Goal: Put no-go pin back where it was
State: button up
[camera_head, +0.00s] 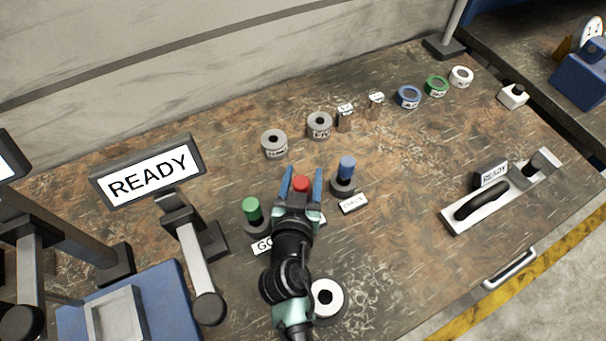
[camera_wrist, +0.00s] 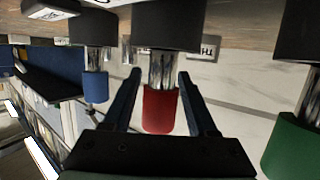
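The red-capped pin (camera_head: 301,184), which seems to be the no-go pin, is between my gripper's fingers. In the wrist view, which looks upside down, its red cap (camera_wrist: 160,110) and bare metal shaft meet a black round holder (camera_wrist: 166,28). My gripper (camera_head: 301,176) is open around the cap, with a finger on each side and visible gaps in the wrist view. The head view hides the holder behind my gripper. A green-capped pin (camera_head: 251,209) stands in a holder to the left, and a blue-capped pin (camera_head: 346,168) in one to the right.
A "GO" label (camera_head: 264,246) lies by the green pin and another label (camera_head: 353,203) by the blue one. A white ring (camera_head: 326,298) is close beside my arm. Several rings stand at the back; a gauge fixture (camera_head: 497,192) is at right.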

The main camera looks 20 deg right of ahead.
jog(key=shift+o, duration=0.4)
jog(key=shift+r, duration=0.25)
jog(key=b+v, duration=0.1)
jog(key=v, duration=1)
jog(key=w+a+r+n+t+y, duration=0.1)
jog(key=w+r+t, duration=0.3)
jog(key=r, duration=0.9)
jog(key=w+a+r+t+y, duration=0.1)
jog(key=w+a+r+t, duration=0.15)
jog(key=w+r, duration=0.8)
jog(key=s+a+r+n+t+y, duration=0.1)
jog(key=s+r, duration=0.3)
jog(key=r, duration=0.6)
jog(key=s+a+r+n+t+y, duration=0.2)
jog(key=s+a+r+t+y, duration=0.1)
jog(key=r, duration=0.7)
jog(key=s+a+r+n+t+y, duration=0.1)
jog(key=s+r+t, duration=0.3)
jog(key=r, duration=0.6)
jog(key=shift+s+a+r+n+y, duration=0.4)
jog(key=shift+s+a+n, duration=0.15)
jog(key=shift+a+n, duration=0.15)
jog(key=shift+t, duration=0.25)
